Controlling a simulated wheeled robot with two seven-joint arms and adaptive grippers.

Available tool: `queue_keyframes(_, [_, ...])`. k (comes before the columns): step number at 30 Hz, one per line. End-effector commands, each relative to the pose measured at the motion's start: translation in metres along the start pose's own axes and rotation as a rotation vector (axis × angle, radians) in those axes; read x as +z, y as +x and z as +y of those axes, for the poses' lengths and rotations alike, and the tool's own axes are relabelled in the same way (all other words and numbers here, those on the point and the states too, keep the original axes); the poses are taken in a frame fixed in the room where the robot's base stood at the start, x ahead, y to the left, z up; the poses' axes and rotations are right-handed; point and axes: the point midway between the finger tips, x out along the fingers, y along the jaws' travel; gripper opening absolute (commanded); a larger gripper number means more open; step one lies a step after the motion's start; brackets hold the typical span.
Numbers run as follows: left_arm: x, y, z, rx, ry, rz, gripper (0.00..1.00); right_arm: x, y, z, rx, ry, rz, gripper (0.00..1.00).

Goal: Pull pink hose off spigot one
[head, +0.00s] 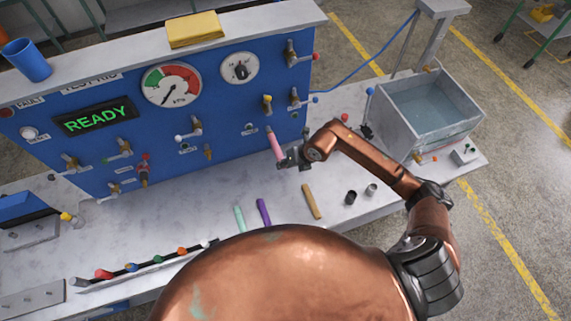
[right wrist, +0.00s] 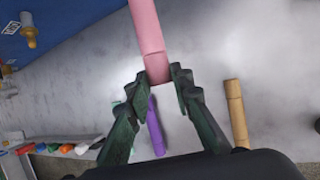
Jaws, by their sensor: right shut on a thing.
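My right gripper (head: 284,162) is shut on the hose's lower end. In the right wrist view the pink hose (right wrist: 147,35) runs up out of the picture, and the fingers of the right gripper (right wrist: 165,82) close on both sides of its lower end. My left gripper is not in view.
Teal (head: 239,219), purple (head: 263,212) and tan (head: 312,201) hose pieces lie on the grey bench, with two dark cups (head: 351,197) to their right. A water basin (head: 430,110) stands at the right. The panel (head: 225,105) has several protruding valves.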

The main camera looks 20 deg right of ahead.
Motion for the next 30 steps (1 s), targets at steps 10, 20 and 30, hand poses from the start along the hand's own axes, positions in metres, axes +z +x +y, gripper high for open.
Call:
queue_keyframes(10, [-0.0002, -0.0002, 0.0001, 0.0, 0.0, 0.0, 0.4, -0.0003, -0.0003, 0.0, 0.0, 0.0, 0.0, 0.0])
queue_keyframes(20, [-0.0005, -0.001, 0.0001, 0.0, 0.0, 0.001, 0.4, -0.0038, -0.0014, -0.0002, 0.0, 0.0, 0.001, 0.0])
queue_keyframes(30, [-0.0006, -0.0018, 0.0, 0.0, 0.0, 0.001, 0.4, -0.0063, -0.0026, -0.0001, 0.0, 0.0, 0.0, 0.0])
